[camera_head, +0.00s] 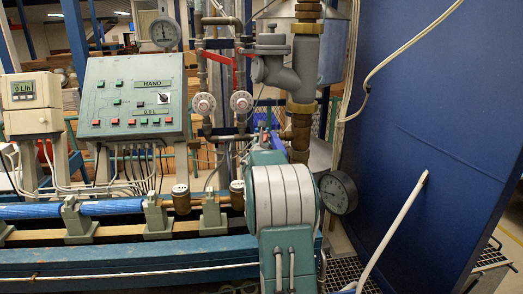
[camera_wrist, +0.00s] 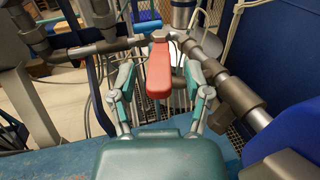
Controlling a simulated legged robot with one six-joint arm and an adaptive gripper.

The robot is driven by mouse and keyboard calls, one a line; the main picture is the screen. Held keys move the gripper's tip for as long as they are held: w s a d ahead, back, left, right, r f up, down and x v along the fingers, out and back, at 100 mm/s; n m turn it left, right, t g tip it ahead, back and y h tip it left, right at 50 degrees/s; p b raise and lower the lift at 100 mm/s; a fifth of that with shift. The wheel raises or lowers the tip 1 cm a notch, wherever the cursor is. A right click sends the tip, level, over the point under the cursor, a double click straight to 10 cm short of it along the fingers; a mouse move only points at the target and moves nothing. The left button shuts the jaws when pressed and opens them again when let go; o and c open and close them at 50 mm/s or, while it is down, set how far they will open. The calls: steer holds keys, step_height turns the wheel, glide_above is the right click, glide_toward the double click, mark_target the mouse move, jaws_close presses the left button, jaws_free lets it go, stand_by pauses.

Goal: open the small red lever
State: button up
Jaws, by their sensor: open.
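The small red lever (camera_wrist: 159,72) shows in the wrist view, on a grey pipe fitting. It points down toward my gripper (camera_wrist: 160,80). My gripper is open, with one teal finger on each side of the lever and a visible gap to both. In the head view, my arm covers most of the gripper, and I cannot make out this lever clearly. Two other red handles, left (camera_head: 213,56) and right (camera_head: 249,52), sit on the upright pipes there.
A control box (camera_head: 133,95) and a flow display (camera_head: 24,90) stand at the left. A round gauge (camera_head: 338,192) is beside my arm. A blue panel (camera_head: 440,130) closes off the right. In the wrist view, a thick grey pipe (camera_wrist: 235,95) runs close to the right finger.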

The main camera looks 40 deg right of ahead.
steer(key=v, duration=0.9)
